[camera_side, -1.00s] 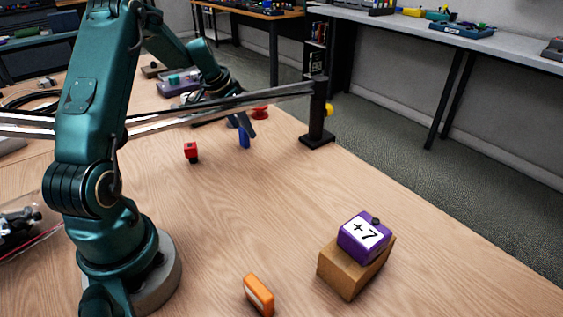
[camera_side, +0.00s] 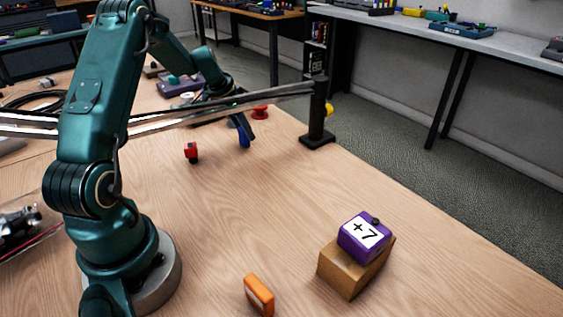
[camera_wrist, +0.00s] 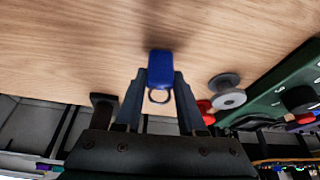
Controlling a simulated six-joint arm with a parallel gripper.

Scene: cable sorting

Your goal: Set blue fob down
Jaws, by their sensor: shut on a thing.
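The blue fob (camera_wrist: 160,70) is between the fingertips of my gripper (camera_wrist: 155,90) in the wrist view, with its metal ring toward the gripper's palm. My gripper is shut on it. In the side view, the blue fob (camera_side: 244,139) hangs below my gripper (camera_side: 247,133), low over the far part of the wooden table. I cannot tell whether it touches the table.
A black post (camera_side: 318,115) holds a metal rail that crosses in front of my arm. A red spool (camera_side: 260,112) is behind.

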